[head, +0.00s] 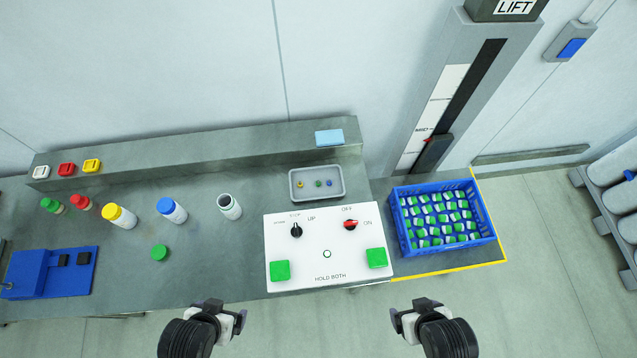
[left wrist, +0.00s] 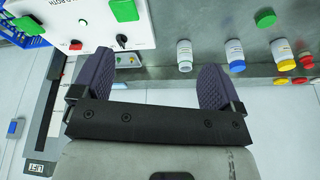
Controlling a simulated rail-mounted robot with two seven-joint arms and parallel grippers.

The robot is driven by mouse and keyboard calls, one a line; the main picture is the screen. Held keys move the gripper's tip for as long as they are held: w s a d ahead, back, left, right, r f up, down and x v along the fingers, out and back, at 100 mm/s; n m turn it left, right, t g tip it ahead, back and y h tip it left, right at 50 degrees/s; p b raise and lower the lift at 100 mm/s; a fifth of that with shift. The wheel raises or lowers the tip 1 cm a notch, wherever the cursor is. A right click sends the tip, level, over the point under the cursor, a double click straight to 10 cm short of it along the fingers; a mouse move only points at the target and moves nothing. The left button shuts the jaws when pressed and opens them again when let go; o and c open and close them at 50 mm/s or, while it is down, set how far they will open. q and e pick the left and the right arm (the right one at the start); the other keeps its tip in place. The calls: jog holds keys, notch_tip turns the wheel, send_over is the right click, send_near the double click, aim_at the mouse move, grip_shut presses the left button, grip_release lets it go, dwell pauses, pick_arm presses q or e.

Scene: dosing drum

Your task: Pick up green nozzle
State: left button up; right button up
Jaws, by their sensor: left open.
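The green nozzle (head: 318,183) is a tiny green piece in the grey tray (head: 293,194), between a yellow piece (head: 300,184) and a blue piece (head: 329,183). It is too small to show its shape. My left gripper (head: 228,312) is open and empty, in front of the bench's near edge and well short of the tray. In the left wrist view my left gripper (left wrist: 155,80) has its two fingers wide apart with nothing between them. My right gripper (head: 408,312) is in front of the bench at the right, apart from everything, and appears open.
A white control panel (head: 312,255) with green buttons lies between my grippers and the tray. Bottles (head: 172,211) and a green lid (head: 160,253) stand at left. A blue crate (head: 402,246) of small containers is right. A raised ledge (head: 220,156) runs behind the tray.

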pick_arm(q)
jog(key=shift+d, duration=0.15)
jog(key=shift+c, duration=0.5)
jog(key=c, duration=0.9)
jog(key=shift+w, duration=0.1)
jog(key=shift+c, duration=0.2)
